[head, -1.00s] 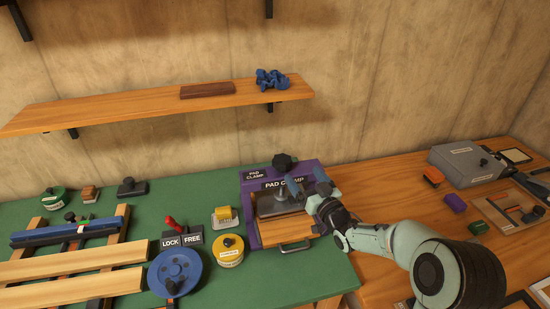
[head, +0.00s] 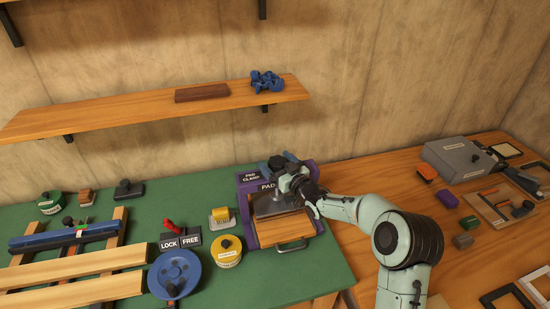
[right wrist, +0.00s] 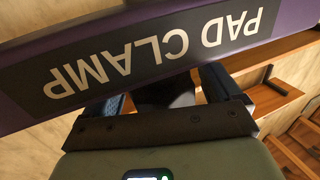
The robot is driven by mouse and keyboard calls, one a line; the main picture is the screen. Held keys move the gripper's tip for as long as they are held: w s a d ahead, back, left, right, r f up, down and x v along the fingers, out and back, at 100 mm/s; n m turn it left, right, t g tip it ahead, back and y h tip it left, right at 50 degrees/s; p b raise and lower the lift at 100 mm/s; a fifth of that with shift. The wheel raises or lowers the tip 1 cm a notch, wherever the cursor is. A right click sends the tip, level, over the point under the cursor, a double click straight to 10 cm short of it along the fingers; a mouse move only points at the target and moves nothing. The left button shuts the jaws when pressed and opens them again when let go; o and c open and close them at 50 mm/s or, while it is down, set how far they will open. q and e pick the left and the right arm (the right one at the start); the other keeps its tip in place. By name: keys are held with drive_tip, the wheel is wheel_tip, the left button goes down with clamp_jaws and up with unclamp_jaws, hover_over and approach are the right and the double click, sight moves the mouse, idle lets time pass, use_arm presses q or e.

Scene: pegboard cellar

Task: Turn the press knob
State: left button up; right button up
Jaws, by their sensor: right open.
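The purple pad clamp press (head: 247,205) stands on the green bench top, with its label upside down in the right wrist view (right wrist: 150,50). Its dark press knob (head: 291,157) is at the top, partly hidden by my gripper. My right gripper (head: 283,163) is at the top of the press, at the knob. In the right wrist view its fingers (right wrist: 163,92) are apart, with the dark knob (right wrist: 166,93) between them. I cannot tell whether either finger touches it. A wooden board (head: 283,228) lies in the press below. My left gripper is not in view.
A lock/free lever (head: 171,226), a blue handwheel (head: 174,272) and a yellow tin (head: 227,249) stand left of the press. A wooden shelf (head: 130,112) hangs on the wall behind. A grey box (head: 458,158) and small blocks lie on the right bench.

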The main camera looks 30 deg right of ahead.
drive_tip(key=shift+w, duration=0.55)
